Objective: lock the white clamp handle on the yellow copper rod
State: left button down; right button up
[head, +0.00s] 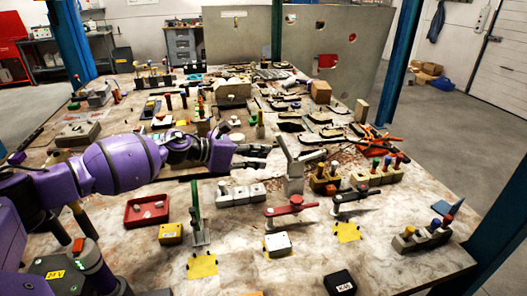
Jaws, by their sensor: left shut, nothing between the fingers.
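A pale grey-white clamp with a raised lever handle (282,146) stands near the middle of the table in the head view. Its block-like base (294,184) is below the handle, and an arm reaches out to the right. My purple left arm comes in from the left, and its dark gripper (266,156) is shut and empty, just left of the raised handle. They look close, but I cannot tell if they touch. I cannot make out a yellow copper rod for certain. My right gripper is out of view.
A clamp with a red handle (296,201) and one with a dark handle (350,194) lie in front. A green upright handle (195,203), a white socket block (240,194) and a red tray (147,210) stand nearby. Crowded fixtures fill the back; the front right has bare table.

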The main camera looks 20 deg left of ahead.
pick_arm(q)
jog(key=shift+w+d+r, duration=0.3)
jog(key=shift+w+d, duration=0.2)
jog(key=shift+w+d+r, duration=0.1)
jog(key=shift+d+r, duration=0.05)
jog(key=shift+r, duration=0.15)
